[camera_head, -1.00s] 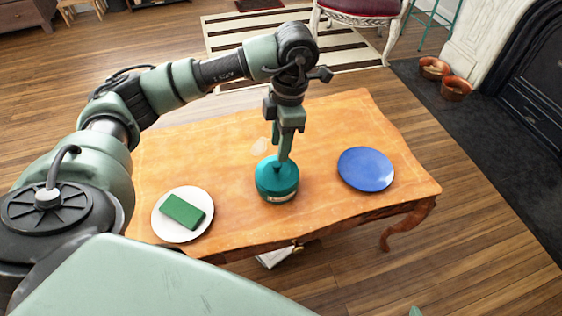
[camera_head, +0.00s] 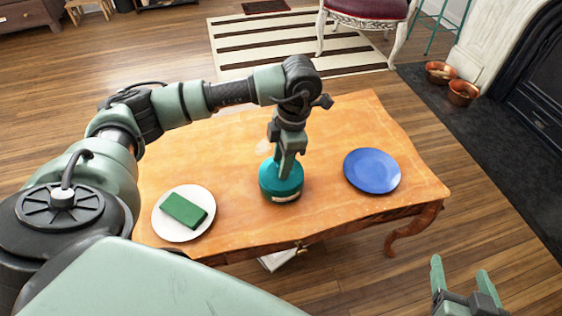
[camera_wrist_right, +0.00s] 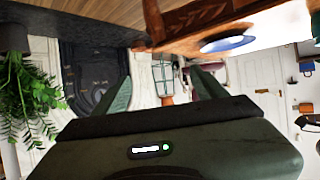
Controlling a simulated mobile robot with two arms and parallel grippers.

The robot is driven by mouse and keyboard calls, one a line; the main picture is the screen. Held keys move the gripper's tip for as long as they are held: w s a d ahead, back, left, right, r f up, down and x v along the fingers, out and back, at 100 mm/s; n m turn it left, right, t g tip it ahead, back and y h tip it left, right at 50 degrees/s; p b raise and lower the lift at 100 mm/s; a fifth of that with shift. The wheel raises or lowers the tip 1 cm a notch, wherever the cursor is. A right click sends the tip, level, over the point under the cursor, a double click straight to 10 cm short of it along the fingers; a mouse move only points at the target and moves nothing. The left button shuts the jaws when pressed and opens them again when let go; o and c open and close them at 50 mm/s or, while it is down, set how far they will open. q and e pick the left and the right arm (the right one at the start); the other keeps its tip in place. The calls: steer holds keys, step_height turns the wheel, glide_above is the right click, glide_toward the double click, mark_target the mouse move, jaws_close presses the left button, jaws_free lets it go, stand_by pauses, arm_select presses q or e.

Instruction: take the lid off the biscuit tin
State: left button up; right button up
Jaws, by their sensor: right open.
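The round teal biscuit tin (camera_head: 280,192) stands upright on the wooden table in the head view, with a pale label on its front. Its lid (camera_head: 268,174) is on top. My left gripper (camera_head: 284,172) points down from above, with its fingertips at the middle of the lid. The fingers overlap in this view and hide the lid's centre, so I cannot tell whether they are shut on anything. My right gripper (camera_head: 461,272) is open and empty, low at the right, in front of the table and away from the tin. Its fingers also show apart in the right wrist view (camera_wrist_right: 163,88).
Bare wood surrounds the tin. Copper pots (camera_head: 462,92) stand by the fireplace.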

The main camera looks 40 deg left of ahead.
arm_select(q)
jaws_close()
steer(key=shift+r, duration=0.2)
